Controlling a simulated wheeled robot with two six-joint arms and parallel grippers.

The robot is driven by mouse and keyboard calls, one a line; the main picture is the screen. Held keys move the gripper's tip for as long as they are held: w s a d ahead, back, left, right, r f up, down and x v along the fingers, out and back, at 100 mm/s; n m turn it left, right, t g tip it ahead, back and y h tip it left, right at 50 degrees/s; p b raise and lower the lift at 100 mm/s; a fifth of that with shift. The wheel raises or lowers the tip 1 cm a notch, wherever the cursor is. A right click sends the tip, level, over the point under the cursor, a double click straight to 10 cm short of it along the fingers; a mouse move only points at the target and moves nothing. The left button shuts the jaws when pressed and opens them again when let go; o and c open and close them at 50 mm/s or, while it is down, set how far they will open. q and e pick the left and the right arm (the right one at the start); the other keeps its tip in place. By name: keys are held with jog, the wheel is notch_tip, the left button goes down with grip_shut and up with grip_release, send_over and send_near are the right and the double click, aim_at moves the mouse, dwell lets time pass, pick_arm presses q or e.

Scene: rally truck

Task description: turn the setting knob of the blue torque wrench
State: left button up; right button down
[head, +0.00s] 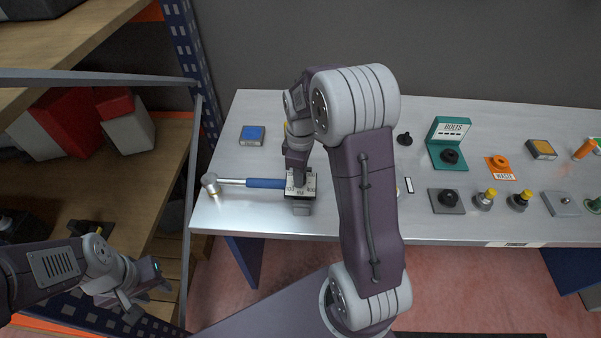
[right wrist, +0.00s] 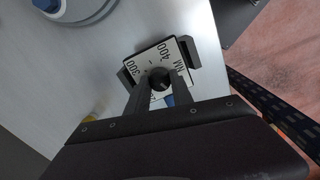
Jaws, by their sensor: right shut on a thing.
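The blue torque wrench lies on the bench at the left, its blue handle (head: 265,183) pointing right and its metal head (head: 210,184) to the left. At the handle's right end is a white scale plate (head: 310,186) in a dark holder. In the right wrist view the plate (right wrist: 152,58) reads 300, 400 and NM. My right gripper (head: 299,181) is above the plate, its fingers shut on the dark round setting knob (right wrist: 160,77). They partly hide the knob, plate and handle. My left gripper (head: 150,285) hangs at lower left, away from the bench; its jaws are unclear.
A blue-topped box (head: 253,135) stands behind the wrench. To the right are a green BOLTS holder (head: 449,145), an orange WASTE piece (head: 500,168) and several small parts. My right arm hides the bench middle. Shelving (head: 100,210) stands left of the bench.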

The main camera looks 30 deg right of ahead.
jog(key=m+p, duration=0.1)
jog(key=m, duration=0.2)
jog(key=shift+r+p, duration=0.2)
jog(key=shift+p, duration=0.2)
jog(key=m+p, duration=0.1)
jog(key=m, duration=0.3)
jog(key=shift+p, duration=0.35)
jog(key=m+p, duration=0.1)
jog(key=m, duration=0.2)
jog(key=shift+m, duration=0.3)
jog(key=shift+d+f+m+p, duration=0.15)
jog(key=shift+m+p, duration=0.65)
jog(key=shift+m, duration=1.1)
jog(key=c, duration=1.1)
grip_release()
